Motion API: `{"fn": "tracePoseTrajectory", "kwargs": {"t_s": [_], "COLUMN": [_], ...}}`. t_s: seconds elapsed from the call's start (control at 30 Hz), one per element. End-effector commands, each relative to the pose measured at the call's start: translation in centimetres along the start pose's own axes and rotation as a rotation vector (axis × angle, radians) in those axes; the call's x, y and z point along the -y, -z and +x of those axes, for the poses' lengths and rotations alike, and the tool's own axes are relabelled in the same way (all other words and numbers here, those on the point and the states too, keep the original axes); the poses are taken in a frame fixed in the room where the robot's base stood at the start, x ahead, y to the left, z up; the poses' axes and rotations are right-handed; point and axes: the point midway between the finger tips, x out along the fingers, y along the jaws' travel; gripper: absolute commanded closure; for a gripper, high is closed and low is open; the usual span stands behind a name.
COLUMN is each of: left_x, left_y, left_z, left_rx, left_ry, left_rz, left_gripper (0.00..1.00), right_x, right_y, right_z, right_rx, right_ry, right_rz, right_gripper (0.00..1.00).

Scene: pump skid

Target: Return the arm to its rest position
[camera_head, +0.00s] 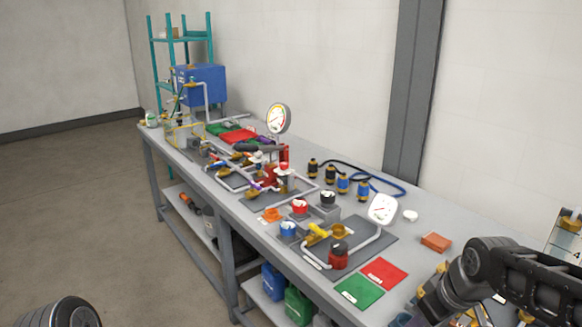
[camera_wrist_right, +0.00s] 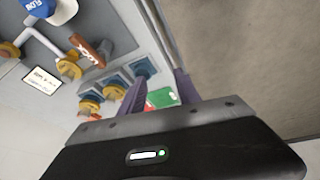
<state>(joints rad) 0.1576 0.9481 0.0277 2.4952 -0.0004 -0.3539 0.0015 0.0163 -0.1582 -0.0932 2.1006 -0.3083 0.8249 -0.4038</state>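My right arm (camera_head: 520,275) reaches in from the right edge of the head view, over the near right end of the bench (camera_head: 262,226). Its gripper fingers cannot be made out there. In the right wrist view the two fingers of my right gripper (camera_wrist_right: 160,85) stand apart with a gap between them. Nothing is seen held; a green and red patch (camera_wrist_right: 161,97) shows behind the gap. A dark round part of my left arm (camera_head: 60,313) shows at the bottom left of the head view. My left gripper is out of view.
A white gauge (camera_head: 382,208), a red card (camera_head: 384,272), a green card (camera_head: 359,291) and an orange block (camera_head: 436,242) lie near my right arm. Gold knobs (camera_wrist_right: 90,104) and a brown-red tag (camera_wrist_right: 88,51) are close to the right gripper. Floor left of the bench is clear.

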Motion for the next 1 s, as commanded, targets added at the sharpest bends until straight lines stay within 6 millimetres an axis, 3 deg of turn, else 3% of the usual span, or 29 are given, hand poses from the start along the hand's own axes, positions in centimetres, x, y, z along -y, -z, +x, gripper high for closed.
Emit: {"fn": "tracePoseTrajectory", "kwargs": {"t_s": [0.17,0.27,0.37,0.4,0.53,0.6,0.7,0.8,0.9,1.0], "left_x": [0.0,0.0,0.0,0.0,0.0,0.0,0.0,0.0,0.0,0.0], "left_y": [0.0,0.0,0.0,0.0,0.0,0.0,0.0,0.0,0.0,0.0], "left_z": [0.0,0.0,0.0,0.0,0.0,0.0,0.0,0.0,0.0,0.0], "left_rx": [0.000,0.000,0.000,0.000,0.000,0.000,0.000,0.000,0.000,0.000], "left_ry": [0.000,0.000,0.000,0.000,0.000,0.000,0.000,0.000,0.000,0.000], "left_rz": [0.000,0.000,0.000,0.000,0.000,0.000,0.000,0.000,0.000,0.000], "left_gripper": [0.64,0.64,0.64,0.64,0.64,0.64,0.64,0.64,0.64,0.64], "right_x": [2.8,5.9,10.4,12.2,18.4,21.4,25.1,27.7,29.1,29.4], "right_y": [2.9,3.4,1.7,0.2,-6.1,-9.9,-14.7,-18.1,-19.9,-20.5], "right_z": [6.0,11.7,18.3,20.6,26.4,28.3,29.5,29.8,30.1,30.2], "right_rx": [-0.108,-0.153,-0.160,-0.148,-0.060,0.010,0.120,0.208,0.255,0.270], "right_ry": [0.038,0.086,0.145,0.166,0.217,0.239,0.273,0.304,0.320,0.324], "right_rz": [0.117,0.227,0.367,0.421,0.555,0.592,0.604,0.602,0.603,0.605], "right_gripper": [0.61,0.61,0.61,0.61,0.61,0.61,0.61,0.61,0.61,0.61]}}
